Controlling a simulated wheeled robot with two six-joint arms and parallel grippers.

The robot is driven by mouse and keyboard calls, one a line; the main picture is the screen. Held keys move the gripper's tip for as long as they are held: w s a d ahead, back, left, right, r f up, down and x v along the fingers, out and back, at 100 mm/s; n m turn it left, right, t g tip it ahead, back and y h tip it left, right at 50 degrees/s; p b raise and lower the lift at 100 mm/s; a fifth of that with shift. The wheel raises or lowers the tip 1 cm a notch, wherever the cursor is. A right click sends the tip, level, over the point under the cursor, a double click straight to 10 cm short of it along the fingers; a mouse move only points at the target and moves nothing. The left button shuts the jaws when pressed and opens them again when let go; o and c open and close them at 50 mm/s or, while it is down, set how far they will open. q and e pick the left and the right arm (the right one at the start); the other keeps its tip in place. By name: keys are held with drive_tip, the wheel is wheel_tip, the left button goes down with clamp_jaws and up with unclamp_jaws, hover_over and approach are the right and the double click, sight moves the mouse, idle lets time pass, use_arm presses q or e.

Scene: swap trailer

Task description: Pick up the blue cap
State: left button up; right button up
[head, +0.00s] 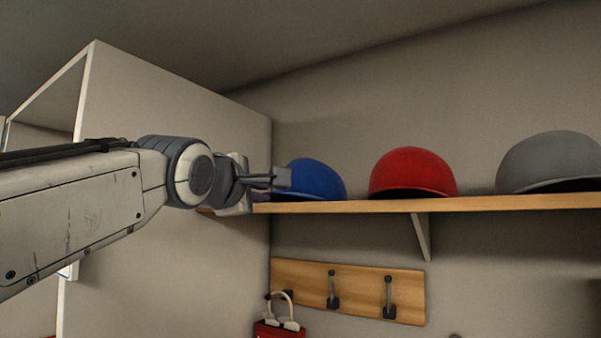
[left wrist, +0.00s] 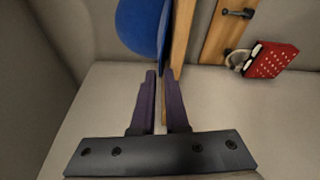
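The blue cap (head: 318,179) sits at the left end of a wooden shelf (head: 470,204), crown up. It also shows at the top of the left wrist view (left wrist: 140,24), partly cut off by the frame. My left gripper (head: 283,178) is at the cap's left side in the head view and hides part of it. In the left wrist view its two purple fingers (left wrist: 160,78) are a small gap apart, with the shelf edge seen between them. The cap lies beyond the fingertips; I cannot tell if they touch. My right gripper is out of view.
A red cap (head: 412,172) and a grey cap (head: 550,162) stand farther right on the shelf. A pale cabinet or wall panel (head: 170,100) stands left. Below hang a wooden hook board (head: 350,302) and a red item (head: 272,331) with a white loop.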

use_arm(q)
drive_tip(key=p+x, duration=0.1)
drive_tip(key=x, duration=0.2)
drive_tip(key=shift+w+p, duration=0.1)
drive_tip(key=shift+p, duration=0.2)
clamp_jaws()
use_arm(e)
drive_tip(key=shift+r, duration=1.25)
